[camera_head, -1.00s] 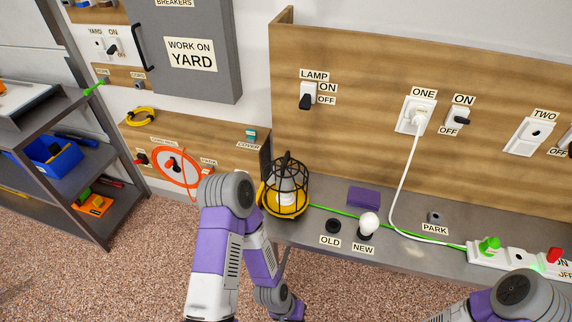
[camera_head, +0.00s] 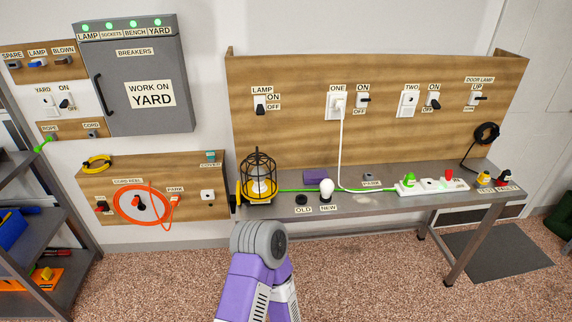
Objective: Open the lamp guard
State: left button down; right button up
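The lamp (camera_head: 261,187) stands at the left end of the grey bench, with a yellow base and a pale bulb inside. Its guard (camera_head: 259,163), a black wire cage, stands upright around the bulb and looks closed; its catch is too small to make out. One purple and grey arm of mine rises from the bottom, in front of the bench and below the lamp. Neither gripper shows in the head view.
On the bench (camera_head: 400,203) are a dark round OLD holder (camera_head: 302,199), a white NEW bulb (camera_head: 326,188), a purple block (camera_head: 315,176) and a power strip (camera_head: 432,187). A green cord runs from lamp to strip. The LAMP switch (camera_head: 260,105) is on the wooden backboard (camera_head: 300,140).

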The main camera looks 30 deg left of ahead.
aim_at(257, 156)
jog(key=u, duration=0.7)
jog(key=i, duration=0.4)
jog(key=u, duration=0.4)
